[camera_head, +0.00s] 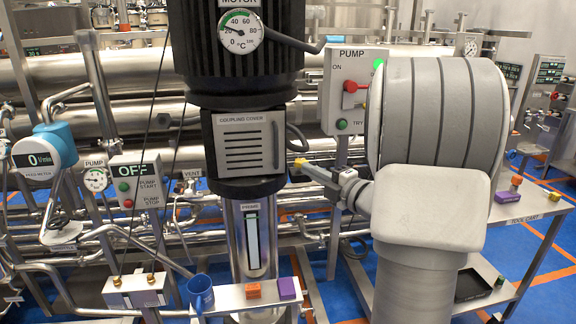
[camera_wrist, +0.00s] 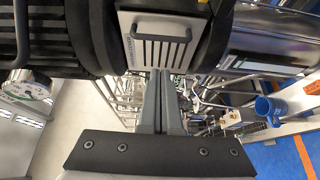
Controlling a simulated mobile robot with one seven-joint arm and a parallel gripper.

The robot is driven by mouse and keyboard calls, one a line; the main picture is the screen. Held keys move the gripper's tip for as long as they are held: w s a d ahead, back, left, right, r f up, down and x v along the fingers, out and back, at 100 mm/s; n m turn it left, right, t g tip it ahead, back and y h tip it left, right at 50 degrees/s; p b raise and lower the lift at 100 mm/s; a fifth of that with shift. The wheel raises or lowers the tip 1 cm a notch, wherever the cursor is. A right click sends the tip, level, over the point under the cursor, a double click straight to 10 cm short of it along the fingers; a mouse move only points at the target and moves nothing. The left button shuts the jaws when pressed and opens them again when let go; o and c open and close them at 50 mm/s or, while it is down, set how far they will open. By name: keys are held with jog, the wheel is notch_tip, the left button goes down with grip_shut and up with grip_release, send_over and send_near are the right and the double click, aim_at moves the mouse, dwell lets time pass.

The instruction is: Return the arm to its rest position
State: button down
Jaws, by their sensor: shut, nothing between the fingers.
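My gripper (camera_head: 297,164) is at the end of my arm (camera_head: 430,205), whose large grey and white links fill the right middle of the head view. Its thin fingers point left toward the pump column, beside the black housing with the coupling cover (camera_head: 247,143). In the wrist view the two grey fingers (camera_wrist: 161,74) lie together, shut with nothing between them. Their tips appear just below the coupling cover (camera_wrist: 158,38). I cannot tell how wide the gap to the cover is.
The pump control box (camera_head: 350,90) with a red switch stands behind my gripper. A blue cup (camera_head: 201,292), an orange block (camera_head: 253,290) and a purple block (camera_head: 287,289) are on the front ledge. The tool cart (camera_head: 520,213) is at right. Pipes crowd the left.

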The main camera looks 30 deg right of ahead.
jog(key=s+a+r+m+g+h+p, duration=0.1)
jog(key=s+a+r+m+g+h, duration=0.3)
jog(key=m+h, duration=0.5)
jog(key=s+a+f+m+g+y+p, duration=0.1)
jog(key=s+a+m+g, duration=0.3)
jog(key=s+a, duration=0.4)
jog(key=s+a+f+m+g+y, duration=0.3)
jog(key=s+a+m, duration=0.4)
jog(key=s, duration=0.7)
jog(key=shift+s+a+f+g+y+p, duration=0.2)
jog(key=shift+a+g+y+p, duration=0.25)
jog(key=shift+a, duration=0.55)
